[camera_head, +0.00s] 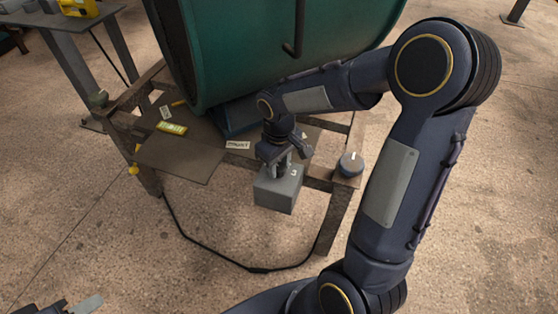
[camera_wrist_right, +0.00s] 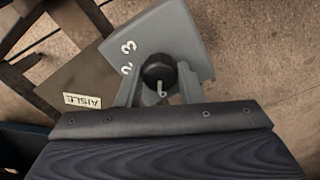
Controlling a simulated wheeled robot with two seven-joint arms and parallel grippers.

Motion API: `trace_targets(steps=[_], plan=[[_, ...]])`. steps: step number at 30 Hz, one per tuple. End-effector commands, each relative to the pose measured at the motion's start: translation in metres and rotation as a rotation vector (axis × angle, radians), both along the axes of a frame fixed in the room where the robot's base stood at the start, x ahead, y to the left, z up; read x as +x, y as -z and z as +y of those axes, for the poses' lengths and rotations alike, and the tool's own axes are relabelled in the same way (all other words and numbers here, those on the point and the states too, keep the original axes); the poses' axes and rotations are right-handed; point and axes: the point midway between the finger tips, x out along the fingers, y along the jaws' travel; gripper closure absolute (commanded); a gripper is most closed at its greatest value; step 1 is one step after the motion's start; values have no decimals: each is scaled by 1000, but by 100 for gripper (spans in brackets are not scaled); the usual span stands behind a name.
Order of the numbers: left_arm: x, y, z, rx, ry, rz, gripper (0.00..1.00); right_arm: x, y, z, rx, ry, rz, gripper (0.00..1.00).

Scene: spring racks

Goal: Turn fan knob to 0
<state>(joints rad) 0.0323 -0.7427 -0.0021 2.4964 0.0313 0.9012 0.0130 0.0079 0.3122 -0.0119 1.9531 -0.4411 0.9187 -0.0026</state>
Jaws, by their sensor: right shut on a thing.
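The fan knob (camera_wrist_right: 158,66) is a small dark round knob with a pale mark, on a grey control box (camera_wrist_right: 178,32). The digits 2 and 3 show on the box to the knob's left in the right wrist view; other digits are hidden. In the head view the box (camera_head: 278,192) is at the table's front edge. My right gripper (camera_head: 277,170) reaches down over it. In the right wrist view its fingers (camera_wrist_right: 160,84) are shut on the knob, one on each side. Part of my left gripper (camera_head: 85,304) shows at the bottom left; its jaws are unclear.
A large teal fan drum (camera_head: 240,60) stands on the table (camera_head: 185,158) behind the box. A dark round dial (camera_head: 350,164) sits to the right of the box. A black cable (camera_head: 260,270) hangs in front.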

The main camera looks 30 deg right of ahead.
Motion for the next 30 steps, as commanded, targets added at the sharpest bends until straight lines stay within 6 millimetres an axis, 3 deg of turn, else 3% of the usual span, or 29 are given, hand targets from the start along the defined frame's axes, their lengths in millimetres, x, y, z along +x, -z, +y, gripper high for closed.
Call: trace_targets(steps=[20, 21, 25, 30], plan=[[0, -4, 0, 0, 0, 0, 64, 0, 0, 0, -1, -70, -1, 89], [0, -4, 0, 0, 0, 0, 64, 0, 0, 0, -1, -70, -1, 62], [0, -4, 0, 0, 0, 0, 64, 0, 0, 0, -1, -69, -1, 45], [0, -4, 0, 0, 0, 0, 64, 0, 0, 0, 0, -68, -1, 44]])
